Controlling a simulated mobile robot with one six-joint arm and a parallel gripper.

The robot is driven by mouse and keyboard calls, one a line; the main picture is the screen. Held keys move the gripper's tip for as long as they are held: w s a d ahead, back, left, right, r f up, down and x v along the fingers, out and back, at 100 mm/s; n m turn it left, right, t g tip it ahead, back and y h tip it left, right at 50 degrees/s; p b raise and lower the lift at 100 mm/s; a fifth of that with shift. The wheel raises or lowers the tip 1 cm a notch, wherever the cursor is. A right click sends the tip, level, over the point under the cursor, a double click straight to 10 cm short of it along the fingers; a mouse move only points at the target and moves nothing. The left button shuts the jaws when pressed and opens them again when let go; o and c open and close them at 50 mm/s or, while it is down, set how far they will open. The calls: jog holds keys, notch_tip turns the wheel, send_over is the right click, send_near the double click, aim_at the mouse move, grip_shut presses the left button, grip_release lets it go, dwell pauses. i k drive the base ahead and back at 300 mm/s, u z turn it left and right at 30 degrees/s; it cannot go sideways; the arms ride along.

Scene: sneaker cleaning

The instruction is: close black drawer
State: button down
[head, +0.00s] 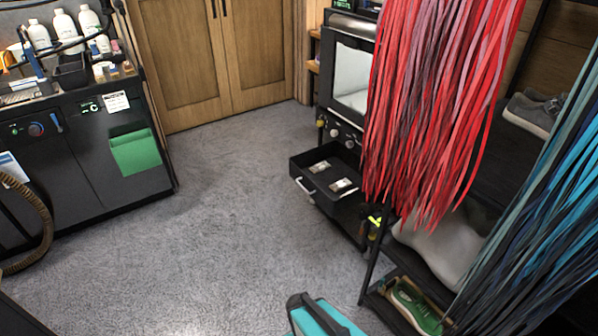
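The black drawer (315,203) is pulled out to the left from a black cabinet, right of the picture's middle. Its silver handle (306,189) is on the front face, which points left toward the open floor. Two small flat items with pale labels lie inside, one farther back (320,167) and one nearer (343,186). The right side of the drawer lies close to hanging red strips. My gripper is not in view.
Red strips (430,100) and blue strips (560,190) hang at the right, partly hiding a shoe rack. A machine with a window (351,75) stands above the drawer. A teal and black object (325,318) is at the bottom edge. The grey carpet (200,240) left of the drawer is clear.

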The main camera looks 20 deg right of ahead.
aim_at(345, 163)
jog(key=u, duration=0.05)
jog(key=i, duration=1.1)
jog(key=z, duration=0.95)
jog(key=k, duration=0.15)
jog(key=u, duration=2.75)
jog(key=i, duration=0.55)
jog(key=u, duration=0.2)
